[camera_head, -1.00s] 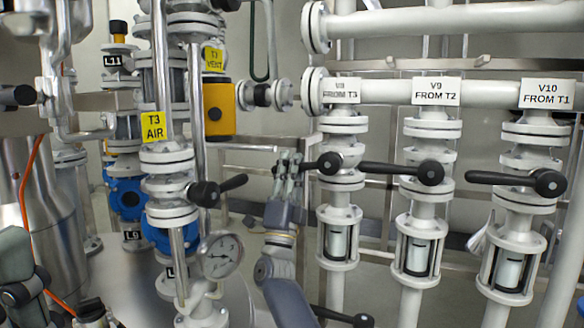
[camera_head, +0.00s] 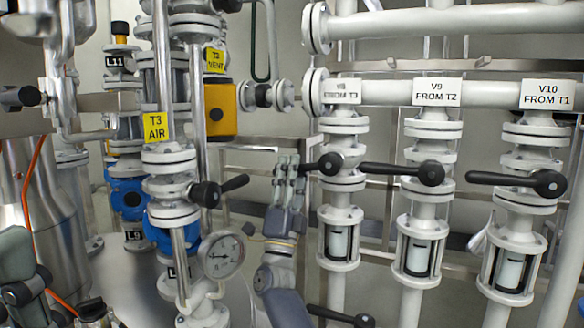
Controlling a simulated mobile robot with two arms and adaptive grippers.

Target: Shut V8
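The V8 valve has a white label (camera_head: 341,91), partly blurred, on the pipe above it. Its black lever handle (camera_head: 322,165) points left from the pivot on the white valve body (camera_head: 343,180). The lever lies across the vertical pipe, close to level. My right gripper (camera_head: 286,166) is upright just left of the lever's tip. Its fingers look apart, with nothing seen between them; whether they touch the lever tip is hard to tell. Grey and black parts at the lower left edge seem to be my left gripper (camera_head: 22,290), cut off by the frame.
The V9 lever (camera_head: 410,172) and V10 lever (camera_head: 525,182) also point left, the V9 one reaching near V8. A T3 AIR valve lever (camera_head: 220,190) and a pressure gauge (camera_head: 222,256) stand left of my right arm. Another black lever (camera_head: 345,318) lies below.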

